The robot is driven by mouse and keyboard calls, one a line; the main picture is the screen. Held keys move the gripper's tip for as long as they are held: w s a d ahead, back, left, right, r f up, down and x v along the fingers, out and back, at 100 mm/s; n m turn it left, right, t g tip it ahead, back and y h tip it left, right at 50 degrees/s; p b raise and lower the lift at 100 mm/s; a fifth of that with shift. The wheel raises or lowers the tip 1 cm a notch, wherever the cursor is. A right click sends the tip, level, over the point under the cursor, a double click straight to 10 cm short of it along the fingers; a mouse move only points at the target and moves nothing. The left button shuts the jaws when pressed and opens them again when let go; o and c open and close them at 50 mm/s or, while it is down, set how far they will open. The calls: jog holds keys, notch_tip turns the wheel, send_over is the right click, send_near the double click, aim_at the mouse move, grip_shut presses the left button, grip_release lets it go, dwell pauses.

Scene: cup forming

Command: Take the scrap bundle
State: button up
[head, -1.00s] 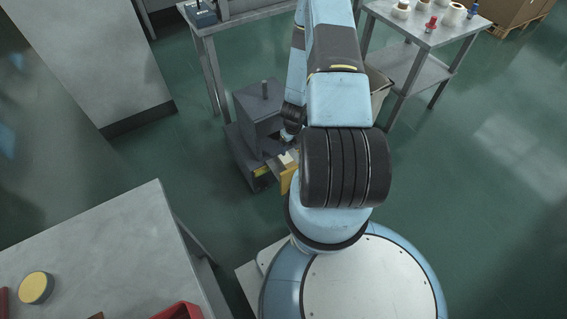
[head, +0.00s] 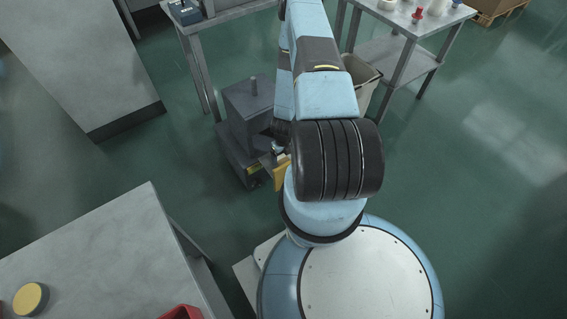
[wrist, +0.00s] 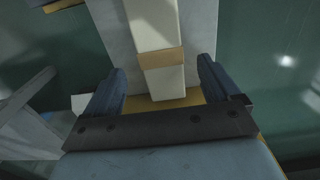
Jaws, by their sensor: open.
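The scrap bundle (wrist: 155,35) shows in the wrist view as a pale, cream-coloured long block with a tan band (wrist: 161,59) around it. It lies over a grey plate (wrist: 115,34) with a yellow edge. My gripper (wrist: 162,72) is open, with one dark blue finger on each side of the bundle's near end. Gaps show between the fingers and the bundle. In the head view my arm hides the gripper and the bundle.
In the head view a dark grey machine (head: 249,110) stands just left of my arm, with a yellow part (head: 282,174) beside it. A bin (head: 363,78) and a table (head: 405,40) stand beyond. A worktable (head: 110,245) is at lower left. Green floor is clear at right.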

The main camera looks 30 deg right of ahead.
aim_at(284, 161)
jog(key=shift+s+f, duration=0.1)
jog(key=shift+f, duration=2.45)
jog(key=c, duration=1.3)
